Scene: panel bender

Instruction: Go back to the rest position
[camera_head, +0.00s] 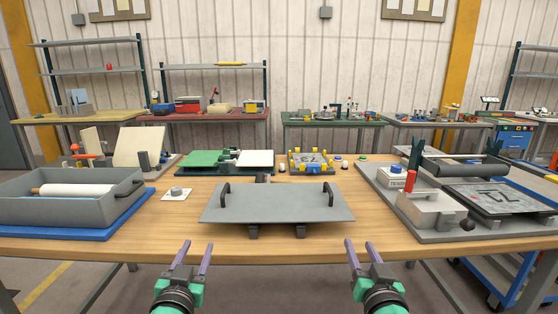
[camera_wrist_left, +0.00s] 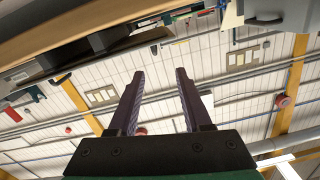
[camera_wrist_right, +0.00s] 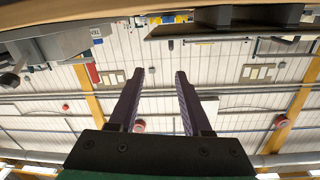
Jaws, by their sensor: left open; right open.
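My left gripper (camera_head: 193,254) is open and empty in front of the table's front edge in the head view. Its two purple fingers stand apart with nothing between them in the left wrist view (camera_wrist_left: 161,92). My right gripper (camera_head: 359,252) is open and empty in front of the same edge, to the right. Its fingers are also apart and empty in the right wrist view (camera_wrist_right: 157,88). Between and beyond them, a grey panel (camera_head: 278,205) with two black handles lies on black supports on the table. Both grippers are apart from it.
The wooden table (camera_head: 150,230) spans the front. A grey bin (camera_head: 60,211) with a white roll stands left on a blue base. A roller fixture (camera_head: 460,170) stands right. A white pad (camera_head: 176,194), a green and white board (camera_head: 225,159) and a yellow-blocked fixture (camera_head: 311,163) sit behind.

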